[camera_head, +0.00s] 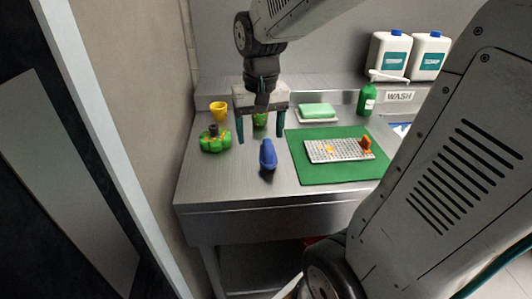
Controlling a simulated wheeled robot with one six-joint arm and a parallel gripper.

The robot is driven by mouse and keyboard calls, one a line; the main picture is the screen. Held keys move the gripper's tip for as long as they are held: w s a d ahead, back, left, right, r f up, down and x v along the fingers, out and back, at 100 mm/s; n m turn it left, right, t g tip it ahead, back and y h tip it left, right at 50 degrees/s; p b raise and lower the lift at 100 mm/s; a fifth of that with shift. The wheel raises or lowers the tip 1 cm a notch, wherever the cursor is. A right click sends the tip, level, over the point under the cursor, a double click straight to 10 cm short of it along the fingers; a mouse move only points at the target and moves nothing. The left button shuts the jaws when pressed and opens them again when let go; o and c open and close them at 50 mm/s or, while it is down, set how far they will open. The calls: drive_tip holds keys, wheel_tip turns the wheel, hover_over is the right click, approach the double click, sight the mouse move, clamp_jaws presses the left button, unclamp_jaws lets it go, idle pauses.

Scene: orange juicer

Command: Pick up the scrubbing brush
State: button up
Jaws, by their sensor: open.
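The scrubbing brush appears to be the blue object (267,155) on the steel counter, left of the green mat. Its bristles cannot be made out at this size. My gripper (261,138) hangs above the counter with its two teal fingers pointing down and spread apart. It is open, and nothing shows between the fingertips. In the picture the fingertips are just above and behind the blue object, and I see no contact. How high they are above the counter is hard to tell.
A green object with a dark top (214,140) and a yellow cup (219,111) stand at left. The green mat (312,177) bears a light perforated rack (348,152). Behind are a green sponge (318,110), a green bottle (367,100) and two white jugs (389,55). The front counter is clear.

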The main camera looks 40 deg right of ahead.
sight(268, 145)
drive_tip(key=w+d+f, duration=0.1)
drive_tip(key=w+d, duration=0.1)
drive_tip(key=w+d+f+m, duration=0.1)
drive_tip(key=w+d+f, duration=0.1)
drive_tip(key=w+d+f+m, duration=0.1)
drive_tip(key=w+d+f, duration=0.1)
drive_tip(key=shift+d, duration=0.3)
drive_tip(key=shift+d+f, duration=0.15)
drive_tip(key=shift+f, duration=0.2)
drive_tip(key=f, duration=0.6)
drive_tip(key=shift+s+f, duration=0.2)
drive_tip(key=shift+s, duration=0.2)
drive_tip(key=shift+f, duration=0.5)
drive_tip(key=c, duration=1.1)
